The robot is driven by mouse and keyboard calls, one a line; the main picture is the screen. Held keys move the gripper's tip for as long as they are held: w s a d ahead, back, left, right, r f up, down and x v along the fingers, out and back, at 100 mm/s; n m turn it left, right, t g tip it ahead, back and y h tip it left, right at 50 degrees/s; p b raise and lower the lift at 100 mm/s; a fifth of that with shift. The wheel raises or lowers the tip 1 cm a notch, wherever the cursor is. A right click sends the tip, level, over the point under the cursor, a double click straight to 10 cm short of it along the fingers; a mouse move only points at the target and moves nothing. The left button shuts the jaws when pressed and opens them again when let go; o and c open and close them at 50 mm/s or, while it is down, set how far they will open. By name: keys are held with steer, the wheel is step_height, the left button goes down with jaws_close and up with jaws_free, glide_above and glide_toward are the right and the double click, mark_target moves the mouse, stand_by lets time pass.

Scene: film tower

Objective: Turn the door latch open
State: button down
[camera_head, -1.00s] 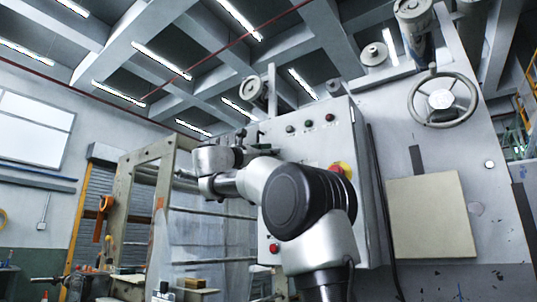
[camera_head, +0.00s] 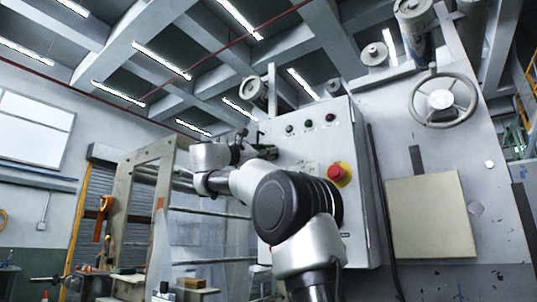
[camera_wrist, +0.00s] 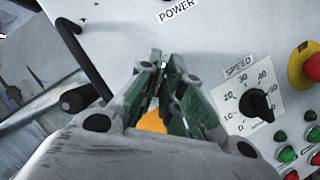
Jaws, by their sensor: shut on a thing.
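My gripper (camera_wrist: 162,62) has green fingers closed together in front of the grey control cabinet (camera_wrist: 225,45). A small pale bit shows at the fingertips. What lies between the fingers is mostly hidden; I take it to be the door latch, but its turn angle cannot be read. An orange patch (camera_wrist: 152,122) shows between the finger bases. In the head view my gripper (camera_head: 268,152) is small and reaches the left part of the cabinet (camera_head: 335,125) front.
A speed dial (camera_wrist: 257,104), red stop button (camera_wrist: 312,67) and several green and red buttons lie right of my gripper. A black knob (camera_wrist: 76,98) and dark bar (camera_wrist: 82,40) are left. A handwheel (camera_head: 443,100) is at the upper right.

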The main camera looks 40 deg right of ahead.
steer(key=m+g+y, duration=0.1)
steer(key=m, duration=0.3)
steer(key=m+g+y, duration=0.1)
steer(key=m+y, duration=0.1)
steer(key=m, duration=0.3)
steer(key=shift+m, duration=0.3)
stand_by(0.4)
steer(key=c, duration=1.6)
jaws_free()
steer(key=shift+r, duration=0.1)
